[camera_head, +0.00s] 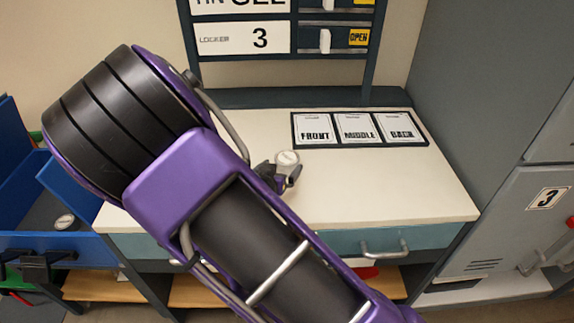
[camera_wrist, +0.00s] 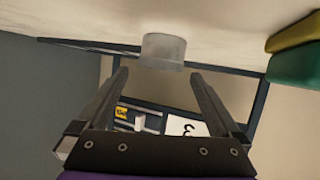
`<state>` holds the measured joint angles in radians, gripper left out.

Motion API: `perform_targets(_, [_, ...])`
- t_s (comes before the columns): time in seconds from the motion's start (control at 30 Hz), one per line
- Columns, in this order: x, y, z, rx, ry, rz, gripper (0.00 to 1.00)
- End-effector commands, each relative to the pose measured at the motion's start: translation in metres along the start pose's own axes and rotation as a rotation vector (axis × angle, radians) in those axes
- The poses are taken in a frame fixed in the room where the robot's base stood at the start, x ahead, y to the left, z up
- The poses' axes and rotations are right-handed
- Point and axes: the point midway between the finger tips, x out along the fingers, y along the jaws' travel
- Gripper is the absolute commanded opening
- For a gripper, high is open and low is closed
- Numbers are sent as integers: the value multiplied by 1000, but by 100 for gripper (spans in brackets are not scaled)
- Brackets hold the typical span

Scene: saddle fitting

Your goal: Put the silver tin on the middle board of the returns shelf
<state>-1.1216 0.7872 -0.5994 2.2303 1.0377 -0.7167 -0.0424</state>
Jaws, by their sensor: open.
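A small silver tin (camera_head: 288,157) with a pale top stands on the cream counter top (camera_head: 400,190) in the head view. In the wrist view, which looks upside down, the tin (camera_wrist: 163,52) sits just beyond my fingertips, roughly centred between them. My gripper (camera_head: 283,180) is open and low over the counter, right by the tin; its fingers (camera_wrist: 160,80) show on both sides in the wrist view, with nothing held. I cannot tell which part in view is the returns shelf. My arm hides much of the counter's left and front.
A framed card (camera_head: 361,129) reading FRONT, MIDDLE, BACK lies at the counter's back. A locker status board (camera_head: 243,39) stands behind. Grey lockers (camera_head: 530,220) are on the right. A blue bin (camera_head: 55,255) at the left holds a round pale-topped object (camera_head: 65,221). The counter's right side is clear.

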Motion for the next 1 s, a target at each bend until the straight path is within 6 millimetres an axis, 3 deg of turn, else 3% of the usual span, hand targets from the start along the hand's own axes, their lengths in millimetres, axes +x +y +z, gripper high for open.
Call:
perform_targets(0.33, [45, -2, 3, 1, 2, 2, 100])
perform_targets(0.67, [52, -3, 2, 1, 0, 0, 100])
perform_targets(1.0, [52, -3, 2, 1, 0, 0, 41])
